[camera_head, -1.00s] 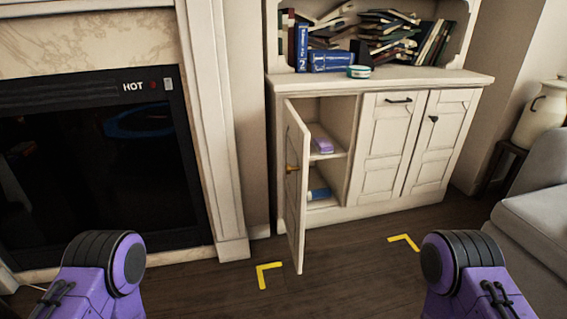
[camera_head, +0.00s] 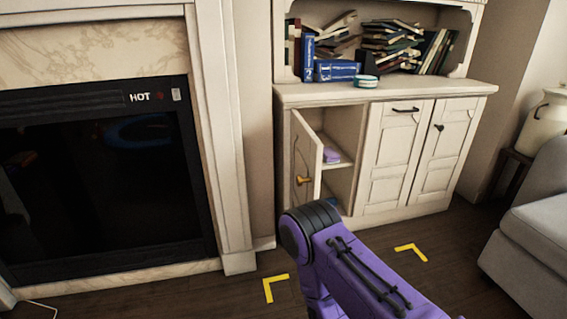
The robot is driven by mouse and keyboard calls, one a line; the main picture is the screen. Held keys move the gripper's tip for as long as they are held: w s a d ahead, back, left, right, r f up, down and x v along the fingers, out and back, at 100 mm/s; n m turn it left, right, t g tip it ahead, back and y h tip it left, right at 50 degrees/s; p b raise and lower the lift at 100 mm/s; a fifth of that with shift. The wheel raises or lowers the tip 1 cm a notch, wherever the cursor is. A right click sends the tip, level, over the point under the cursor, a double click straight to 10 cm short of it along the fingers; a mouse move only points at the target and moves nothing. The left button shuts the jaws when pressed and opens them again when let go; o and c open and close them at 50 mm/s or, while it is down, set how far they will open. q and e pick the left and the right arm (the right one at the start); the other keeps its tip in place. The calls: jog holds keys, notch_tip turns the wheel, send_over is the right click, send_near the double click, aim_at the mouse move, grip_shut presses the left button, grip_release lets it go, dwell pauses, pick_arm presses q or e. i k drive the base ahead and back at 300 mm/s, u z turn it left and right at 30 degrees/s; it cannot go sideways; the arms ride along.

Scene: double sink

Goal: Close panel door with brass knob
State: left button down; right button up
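The panel door (camera_head: 306,155) stands open at the left end of the white cabinet. It hangs from its left edge and sticks out toward me, with its outer face partly visible. The brass knob (camera_head: 303,180) is on that face. My purple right arm reaches in from the lower right, and its dark rounded joint hides the lower part of the door. The hand of that arm is not visible. My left arm and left gripper are out of view. I cannot tell whether my arm touches the door.
A purple item (camera_head: 331,155) lies on the shelf inside the open compartment. Two closed doors (camera_head: 420,155) are to its right. A fireplace (camera_head: 100,170) stands on the left, a grey sofa (camera_head: 535,225) on the right. Yellow corner marks (camera_head: 274,287) lie on the dark floor.

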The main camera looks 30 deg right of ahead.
aim_at(306, 148)
jog(key=i, duration=0.85)
jog(key=z, duration=1.25)
jog(key=i, duration=0.5)
jog(key=z, duration=0.05)
